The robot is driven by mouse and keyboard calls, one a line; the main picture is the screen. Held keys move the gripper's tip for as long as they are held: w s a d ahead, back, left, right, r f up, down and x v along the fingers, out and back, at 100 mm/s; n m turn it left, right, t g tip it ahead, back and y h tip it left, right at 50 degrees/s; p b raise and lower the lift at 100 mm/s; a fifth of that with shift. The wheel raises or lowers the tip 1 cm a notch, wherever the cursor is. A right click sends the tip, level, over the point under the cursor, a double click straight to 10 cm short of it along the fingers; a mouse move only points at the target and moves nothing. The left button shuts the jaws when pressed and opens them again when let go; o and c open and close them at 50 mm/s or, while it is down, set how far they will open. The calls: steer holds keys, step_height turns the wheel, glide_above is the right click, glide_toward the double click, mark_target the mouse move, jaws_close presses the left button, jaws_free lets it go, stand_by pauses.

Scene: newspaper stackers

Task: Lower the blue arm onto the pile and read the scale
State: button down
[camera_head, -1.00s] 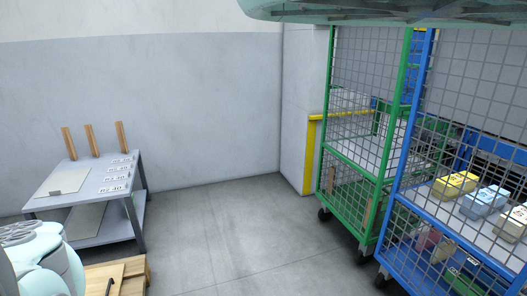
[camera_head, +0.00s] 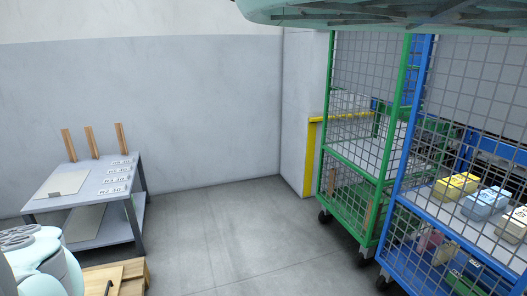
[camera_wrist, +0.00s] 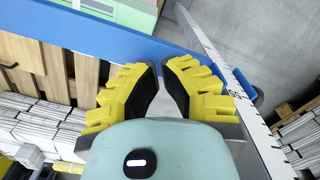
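The blue arm (camera_wrist: 95,32) is a flat blue bar that crosses the wrist view from upper left towards the right. A pale ruled scale (camera_wrist: 213,58) with dark marks runs diagonally down the right side. My gripper (camera_wrist: 160,68) has yellow and black fingers, parted by a small gap with nothing seen held in it. The fingertips are at the bar's near edge; I cannot tell if they touch it. Piles of newspapers lie at the lower left (camera_wrist: 40,130) and lower right (camera_wrist: 300,140). The gripper is not seen in the head view.
Wooden slats (camera_wrist: 88,78) and a green box (camera_wrist: 125,10) lie near the bar. The head view shows a grey table (camera_head: 130,165) at left, and green (camera_head: 384,180) and blue (camera_head: 403,160) mesh carts at right. The floor (camera_head: 230,235) between is clear.

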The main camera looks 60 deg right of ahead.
step_height(320, 180, down, 8)
steer(key=b, duration=0.6)
steer(key=shift+r+b, duration=0.2)
steer(key=shift+b, duration=0.2)
stand_by(1.0)
step_height(320, 180, up, 8)
steer(key=p, duration=0.7)
steer(key=shift+r, duration=0.1)
stand_by(0.4)
